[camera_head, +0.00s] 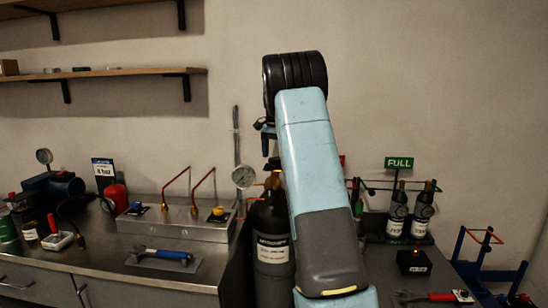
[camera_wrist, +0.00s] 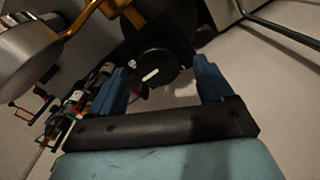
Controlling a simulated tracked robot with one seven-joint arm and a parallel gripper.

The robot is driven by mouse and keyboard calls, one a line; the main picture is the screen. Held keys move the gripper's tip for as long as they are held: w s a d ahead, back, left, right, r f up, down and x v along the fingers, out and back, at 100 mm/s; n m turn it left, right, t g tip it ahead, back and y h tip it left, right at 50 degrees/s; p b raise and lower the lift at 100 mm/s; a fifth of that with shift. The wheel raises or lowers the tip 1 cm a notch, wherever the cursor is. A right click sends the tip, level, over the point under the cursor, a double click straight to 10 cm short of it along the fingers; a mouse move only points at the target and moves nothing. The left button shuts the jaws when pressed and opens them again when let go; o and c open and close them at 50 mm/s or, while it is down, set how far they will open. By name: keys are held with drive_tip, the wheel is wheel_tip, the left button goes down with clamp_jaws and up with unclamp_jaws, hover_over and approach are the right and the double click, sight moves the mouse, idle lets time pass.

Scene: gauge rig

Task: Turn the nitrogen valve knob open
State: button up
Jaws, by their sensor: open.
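In the wrist view, a round black knob (camera_wrist: 150,66) with a white pointer line shows between the two blue fingers of my gripper (camera_wrist: 161,72). The gripper is open, with one finger to each side of the knob. I cannot tell whether either finger touches it. The pointer line lies slanted, rising slightly to the right. In the head view, a black gas cylinder (camera_head: 268,225) with a white label and a brass top stands behind my arm. My arm hides the knob and most of the gripper there.
A round gauge (camera_head: 243,177) stands left of the cylinder top. A metal panel (camera_head: 180,222) with bent copper pipes sits on the left bench. Dark bottles (camera_head: 423,210) stand under a green FULL sign (camera_head: 399,163) at right.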

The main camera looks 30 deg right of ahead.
drive_tip(key=shift+f, duration=0.7)
drive_tip(key=shift+a+r, duration=0.1)
drive_tip(key=c, duration=1)
